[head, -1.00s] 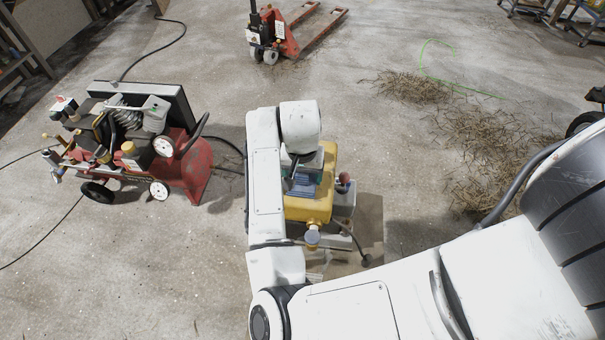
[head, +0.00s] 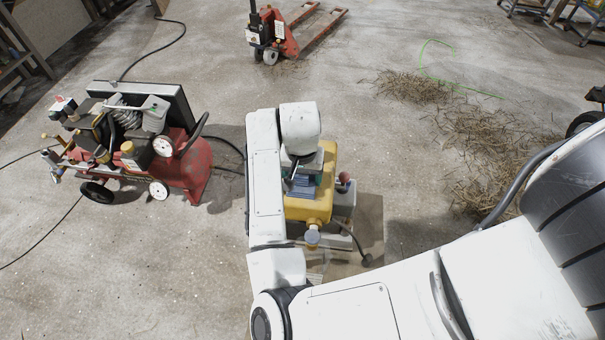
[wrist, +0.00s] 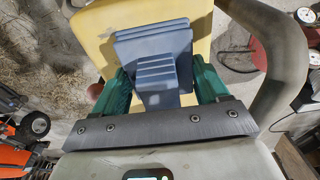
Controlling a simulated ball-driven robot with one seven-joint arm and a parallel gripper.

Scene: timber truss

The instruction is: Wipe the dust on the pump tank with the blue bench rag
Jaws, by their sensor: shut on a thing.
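The yellow pump tank (head: 322,207) stands below my arm in the head view, and its pale yellow top (wrist: 97,38) fills the upper middle of the wrist view. The blue bench rag (wrist: 153,40) is a folded, stepped blue-grey pad lying over the tank's top. My gripper (wrist: 160,82) is shut on the rag, with green fingers on both sides of it. The rag appears to touch the tank, but its underside is hidden. A strip of the rag (head: 303,187) also shows in the head view under my wrist. I cannot make out any dust on the tank.
A red compressor (head: 190,170) with wheels and gauges stands to the left. An orange pallet jack (head: 285,40) is at the back. Straw piles (head: 480,140) and a green cord (head: 440,76) lie at the right. A lever with a dark red knob (head: 343,177) stands beside the tank.

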